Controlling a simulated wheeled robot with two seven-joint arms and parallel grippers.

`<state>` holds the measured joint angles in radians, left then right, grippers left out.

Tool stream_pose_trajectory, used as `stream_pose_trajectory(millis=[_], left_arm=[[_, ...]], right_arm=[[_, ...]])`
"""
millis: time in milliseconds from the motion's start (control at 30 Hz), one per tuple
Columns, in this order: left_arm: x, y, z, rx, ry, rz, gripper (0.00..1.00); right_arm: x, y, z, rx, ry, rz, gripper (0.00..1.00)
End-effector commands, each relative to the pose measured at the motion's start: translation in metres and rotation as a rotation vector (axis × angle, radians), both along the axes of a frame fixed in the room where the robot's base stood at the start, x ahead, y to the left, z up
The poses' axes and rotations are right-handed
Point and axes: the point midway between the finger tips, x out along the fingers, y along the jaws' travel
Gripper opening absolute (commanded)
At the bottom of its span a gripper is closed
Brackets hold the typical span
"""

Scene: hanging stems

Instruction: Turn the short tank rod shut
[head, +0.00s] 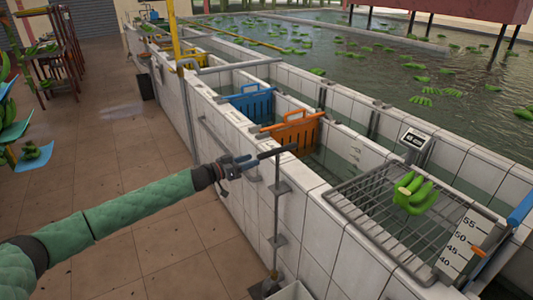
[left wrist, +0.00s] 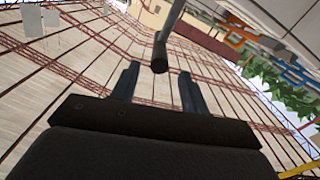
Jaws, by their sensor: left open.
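The short tank rod (head: 277,215) stands upright in brackets along the white tiled tank wall. A dark handle (head: 276,153) sticks out sideways at its top, toward my gripper. My left gripper (head: 246,161) is beside the handle's free end. In the left wrist view, my open left gripper (left wrist: 157,84) has a finger on each side, and the handle's dark end (left wrist: 160,54) shows ahead, between the fingertip lines. I cannot tell whether it touches a finger. The jaws hold nothing. My right gripper is not in view.
A taller grey rod (head: 186,110) stands farther along the wall. Blue (head: 250,104) and orange (head: 296,131) crates sit in the tank channel. A wire rack (head: 370,205) with green bananas (head: 415,194) is at right.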

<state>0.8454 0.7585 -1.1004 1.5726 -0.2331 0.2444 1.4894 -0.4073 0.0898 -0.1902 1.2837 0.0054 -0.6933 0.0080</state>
Motion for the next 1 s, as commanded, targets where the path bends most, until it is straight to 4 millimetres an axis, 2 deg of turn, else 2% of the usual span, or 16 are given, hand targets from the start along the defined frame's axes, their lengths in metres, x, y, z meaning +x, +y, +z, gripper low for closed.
stream_pose_trajectory(millis=[600, 1000], left_arm=[[0.039, -0.054, 0.002, 0.0, -0.001, 0.0, 0.45], [0.045, -0.063, 0.0, 0.0, -0.001, 0.0, 0.45]], right_arm=[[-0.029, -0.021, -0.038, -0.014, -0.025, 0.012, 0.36], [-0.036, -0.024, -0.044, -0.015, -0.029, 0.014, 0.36]])
